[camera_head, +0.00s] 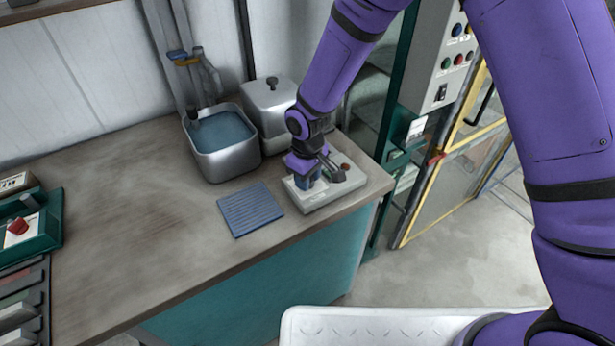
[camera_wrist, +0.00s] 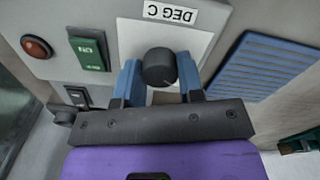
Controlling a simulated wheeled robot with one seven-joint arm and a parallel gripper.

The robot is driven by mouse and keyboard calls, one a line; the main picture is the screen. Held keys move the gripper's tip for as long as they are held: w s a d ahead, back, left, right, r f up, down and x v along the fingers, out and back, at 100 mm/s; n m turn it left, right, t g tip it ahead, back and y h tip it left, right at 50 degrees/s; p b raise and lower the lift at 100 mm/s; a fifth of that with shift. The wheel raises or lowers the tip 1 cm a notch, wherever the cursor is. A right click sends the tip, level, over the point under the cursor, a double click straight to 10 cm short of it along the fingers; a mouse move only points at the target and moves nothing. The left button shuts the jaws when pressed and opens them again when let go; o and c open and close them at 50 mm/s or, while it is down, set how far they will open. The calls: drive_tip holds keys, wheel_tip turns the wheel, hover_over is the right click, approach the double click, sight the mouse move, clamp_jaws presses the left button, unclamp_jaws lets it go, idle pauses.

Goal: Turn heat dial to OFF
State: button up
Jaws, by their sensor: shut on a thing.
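The heat dial (camera_wrist: 158,68) is a round black knob on a white plate marked "DEG C", seen in the wrist view. It sits on a pale control box (camera_head: 325,190) near the right end of the bench. My gripper (camera_wrist: 158,78) is over the box with its blue fingers on both sides of the dial, shut on it. In the head view my gripper (camera_head: 318,180) hides the dial. I cannot read the dial's setting or see an OFF mark.
The box also bears a red button (camera_wrist: 37,47), a green switch (camera_wrist: 89,53) and a black switch (camera_wrist: 76,96). A blue ribbed mat (camera_head: 251,209) lies left of the box. A metal water basin (camera_head: 222,145) and a lidded pot (camera_head: 270,105) stand behind. The bench's left middle is clear.

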idle(0.4)
drive_tip(key=o, duration=0.9)
wheel_tip(320, 180, up, 11)
drive_tip(key=shift+f, duration=0.1)
idle(0.4)
